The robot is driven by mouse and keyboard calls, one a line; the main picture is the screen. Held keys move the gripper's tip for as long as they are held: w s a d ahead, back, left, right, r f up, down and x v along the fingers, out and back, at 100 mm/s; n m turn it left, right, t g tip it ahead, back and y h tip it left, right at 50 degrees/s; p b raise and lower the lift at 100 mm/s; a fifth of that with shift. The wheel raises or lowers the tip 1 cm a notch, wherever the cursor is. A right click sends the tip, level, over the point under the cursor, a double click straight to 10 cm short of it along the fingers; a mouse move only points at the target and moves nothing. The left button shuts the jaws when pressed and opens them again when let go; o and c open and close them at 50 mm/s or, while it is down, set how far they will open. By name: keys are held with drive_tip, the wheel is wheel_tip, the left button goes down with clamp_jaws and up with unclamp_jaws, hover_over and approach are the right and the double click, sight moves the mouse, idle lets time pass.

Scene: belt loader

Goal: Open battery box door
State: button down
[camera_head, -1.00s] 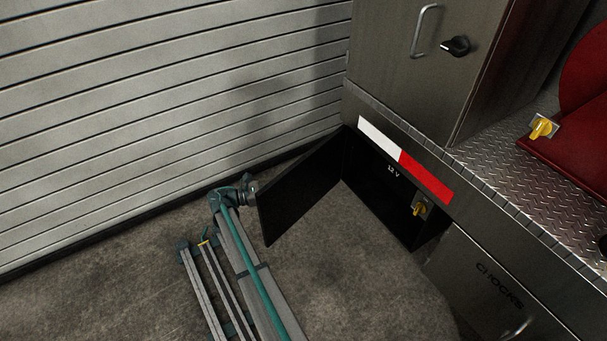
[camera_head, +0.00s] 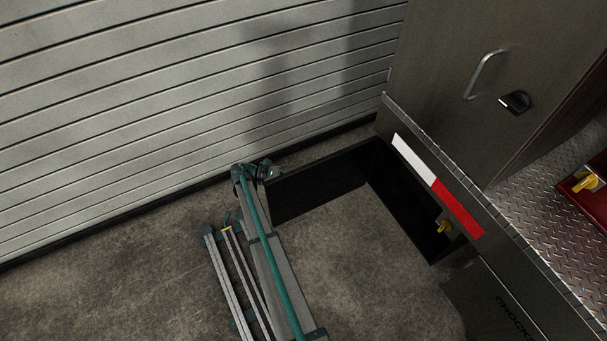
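The battery box door (camera_head: 320,184) is a black panel below the red and white strip. It stands swung out from the vehicle side, wide open, with its free edge on the left. The battery box opening (camera_head: 398,190) is dark inside, and a yellow-handled switch (camera_head: 444,227) shows at its right end. My gripper (camera_head: 270,171) is at the end of my grey and green arm, beside the door's upper free corner. It is small and dark here, so I cannot tell its finger state or whether it touches the door.
A ribbed grey shutter wall (camera_head: 150,110) runs close behind the door. The steel cabinet (camera_head: 450,70) with a handle and black knob stands above the box. A compartment marked CHOCKS (camera_head: 490,300) is at lower right. The concrete floor (camera_head: 365,280) before the opening is clear.

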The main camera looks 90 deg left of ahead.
drive_tip(key=shift+w, duration=0.15)
drive_tip(key=c, duration=1.2)
unclamp_jaws()
drive_tip(key=shift+w, duration=0.1)
drive_tip(key=shift+f+b, duration=0.15)
drive_tip(key=shift+b, duration=0.3)
